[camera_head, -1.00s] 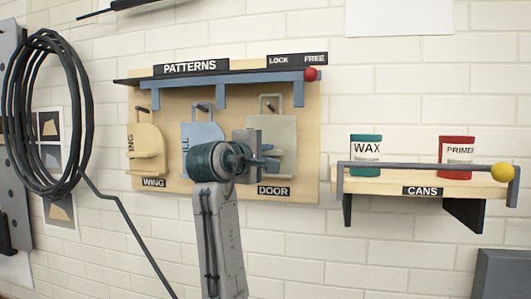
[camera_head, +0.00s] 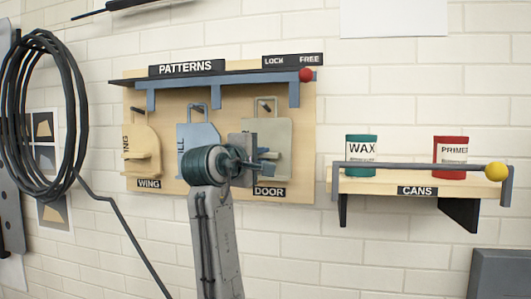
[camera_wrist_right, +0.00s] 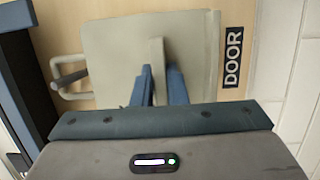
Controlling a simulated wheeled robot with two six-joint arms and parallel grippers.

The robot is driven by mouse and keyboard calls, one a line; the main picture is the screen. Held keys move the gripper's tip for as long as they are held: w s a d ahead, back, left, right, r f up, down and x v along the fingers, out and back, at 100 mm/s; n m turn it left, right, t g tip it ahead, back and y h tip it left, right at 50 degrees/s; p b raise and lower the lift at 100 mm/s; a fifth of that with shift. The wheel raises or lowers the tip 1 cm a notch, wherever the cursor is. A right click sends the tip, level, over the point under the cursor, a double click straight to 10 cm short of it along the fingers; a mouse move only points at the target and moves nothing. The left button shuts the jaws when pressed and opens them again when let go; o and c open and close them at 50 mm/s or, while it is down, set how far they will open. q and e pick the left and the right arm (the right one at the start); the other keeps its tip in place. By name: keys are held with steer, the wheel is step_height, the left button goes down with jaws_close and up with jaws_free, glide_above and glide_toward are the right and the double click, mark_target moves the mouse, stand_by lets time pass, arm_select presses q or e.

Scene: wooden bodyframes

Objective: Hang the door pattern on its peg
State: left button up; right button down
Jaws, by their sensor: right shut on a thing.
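The door pattern (camera_head: 278,135) is a pale grey-green plate with a wire loop on top, upright above the DOOR label (camera_head: 269,191). My right gripper (camera_head: 258,160) is in front of it, shut on the raised rib on its face. In the right wrist view, the blue fingers (camera_wrist_right: 160,86) close around that rib (camera_wrist_right: 157,60). The door peg (camera_head: 265,105) shows inside the loop. In the wrist view the dark peg (camera_wrist_right: 70,78) also lies within the loop, near its top bar; whether it bears weight I cannot tell. My left gripper is not in view.
The wing pattern (camera_head: 138,140) and a blue pattern (camera_head: 190,135) hang to the left. A blue toothed bar with a red knob (camera_head: 306,75) runs above, knob near FREE. The cans shelf (camera_head: 370,186) is at right, a black cable coil (camera_head: 75,110) at left.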

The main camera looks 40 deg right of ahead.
steer(key=shift+f, duration=0.45)
stand_by(1.0)
stand_by(0.4)
steer(key=c, duration=1.4)
jaws_free()
steer(key=shift+o, duration=0.2)
steer(key=b+v, duration=0.6)
steer(key=v, duration=0.4)
steer(key=shift+s+a, duration=0.25)
steer(key=shift+a, duration=0.1)
